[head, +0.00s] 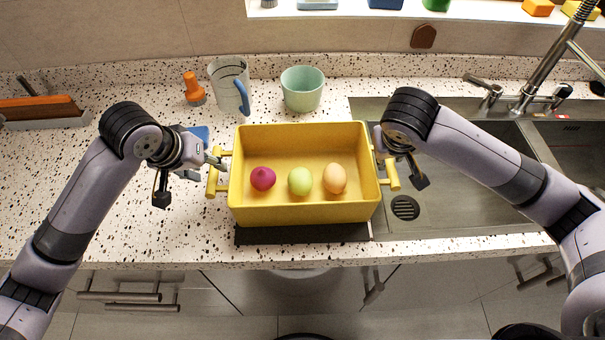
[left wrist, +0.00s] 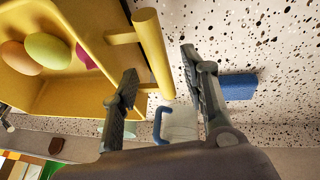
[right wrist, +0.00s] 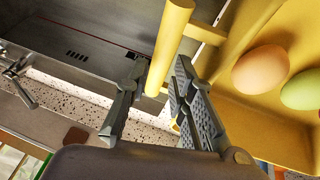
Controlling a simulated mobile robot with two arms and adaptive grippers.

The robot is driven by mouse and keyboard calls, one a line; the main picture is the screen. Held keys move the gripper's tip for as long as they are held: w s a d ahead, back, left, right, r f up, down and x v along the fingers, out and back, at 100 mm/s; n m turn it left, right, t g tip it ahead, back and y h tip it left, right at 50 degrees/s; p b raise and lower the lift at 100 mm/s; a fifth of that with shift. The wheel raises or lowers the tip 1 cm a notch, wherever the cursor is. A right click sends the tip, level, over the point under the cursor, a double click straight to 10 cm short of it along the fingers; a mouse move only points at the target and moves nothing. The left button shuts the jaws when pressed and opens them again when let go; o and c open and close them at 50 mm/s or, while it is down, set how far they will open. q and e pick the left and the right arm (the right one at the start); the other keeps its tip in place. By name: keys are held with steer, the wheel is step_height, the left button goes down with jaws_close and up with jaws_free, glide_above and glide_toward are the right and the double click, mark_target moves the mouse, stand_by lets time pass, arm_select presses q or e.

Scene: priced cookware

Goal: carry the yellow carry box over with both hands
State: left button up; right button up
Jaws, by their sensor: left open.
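The yellow carry box (head: 305,212) stands level on the counter in the head view, with a bar handle on each side. It holds a magenta thing (head: 263,179), a green egg-like thing (head: 300,181) and an orange egg-like thing (head: 335,178). My left gripper (head: 208,165) is open at the left handle (head: 213,181); the left wrist view shows this handle (left wrist: 152,50) between its spread fingers. My right gripper (head: 398,168) is at the right handle (head: 391,174). In the right wrist view its fingers lie close against both sides of this handle (right wrist: 170,40).
Behind the box stand a clear measuring cup (head: 229,85) with a blue handle, a mint cup (head: 302,90) and an orange object (head: 194,90). A sink (head: 460,190) lies right of the box. A dark mat (head: 300,234) shows at its front. The left counter has free room.

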mark_target(212, 170)
arm_select(q)
steer(key=shift+x, duration=1.95)
arm_select(e)
steer(key=shift+x, duration=1.9)
arm_select(q)
steer(key=shift+s, duration=0.1)
steer(key=c, duration=0.5)
arm_select(e)
jaws_close()
arm_select(q)
jaws_close()
steer(key=shift+r, duration=0.1)
arm_select(e)
steer(key=shift+r, duration=0.15)
